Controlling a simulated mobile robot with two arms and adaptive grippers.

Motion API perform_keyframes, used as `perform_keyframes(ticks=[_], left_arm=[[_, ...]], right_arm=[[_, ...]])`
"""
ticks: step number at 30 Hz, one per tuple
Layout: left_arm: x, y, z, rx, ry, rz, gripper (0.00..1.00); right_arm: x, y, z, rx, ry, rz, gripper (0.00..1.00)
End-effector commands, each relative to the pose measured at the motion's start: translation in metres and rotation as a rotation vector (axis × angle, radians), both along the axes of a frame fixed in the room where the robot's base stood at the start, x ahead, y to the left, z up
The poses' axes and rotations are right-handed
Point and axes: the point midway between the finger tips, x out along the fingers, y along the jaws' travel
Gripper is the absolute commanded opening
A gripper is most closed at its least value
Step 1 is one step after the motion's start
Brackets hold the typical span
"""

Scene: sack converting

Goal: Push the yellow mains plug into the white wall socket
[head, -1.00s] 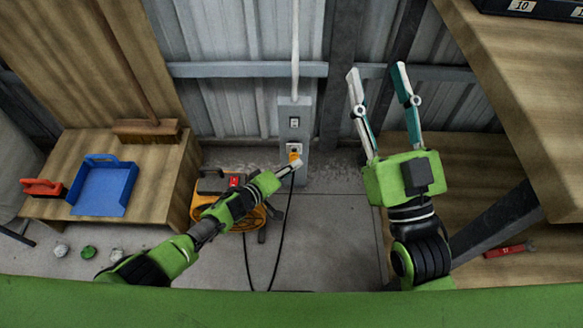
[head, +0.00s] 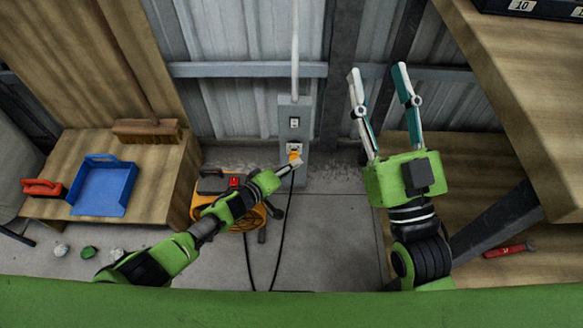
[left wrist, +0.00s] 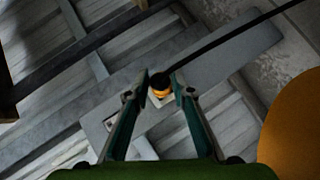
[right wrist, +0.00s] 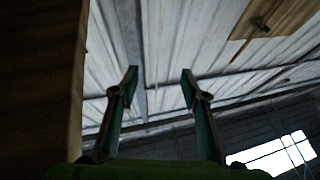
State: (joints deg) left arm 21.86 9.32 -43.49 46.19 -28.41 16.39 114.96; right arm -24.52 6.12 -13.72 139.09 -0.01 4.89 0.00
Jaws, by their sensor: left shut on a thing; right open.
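The yellow mains plug (head: 295,157) is at the face of the white wall socket (head: 294,147), low on a grey post box against the wall. I cannot tell whether it is fully seated. My left gripper (head: 297,163) is shut on the plug. In the left wrist view the plug (left wrist: 160,88) sits between the fingertips (left wrist: 160,84), with the white socket edge (left wrist: 156,104) just behind it and the black cable leading off to the upper right. My right gripper (head: 378,72) is open and empty, raised right of the post; the right wrist view shows its spread fingers (right wrist: 159,76).
An orange cable reel (head: 252,217) stands on the floor beneath my left arm, its black cable hanging to the plug. A wooden bench (head: 160,185) with a blue tray (head: 104,188) is left. A wooden worktop (head: 515,90) is right. A switch (head: 294,122) sits above the socket.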

Motion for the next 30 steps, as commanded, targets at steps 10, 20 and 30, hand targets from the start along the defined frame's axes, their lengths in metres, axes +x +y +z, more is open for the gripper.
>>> perform_keyframes(ticks=[10,20,30], left_arm=[[0.003,0.0,0.0,-0.001,0.0,-0.001,0.01],[0.006,-0.001,0.0,-0.001,0.0,-0.001,0.01],[0.01,-0.001,0.0,-0.001,0.0,0.0,0.01]], right_arm=[[-0.004,0.001,0.005,0.009,-0.031,0.004,0.41],[-0.007,0.0,0.011,0.018,-0.063,0.005,0.41],[-0.011,0.0,0.017,0.026,-0.095,0.007,0.41]])
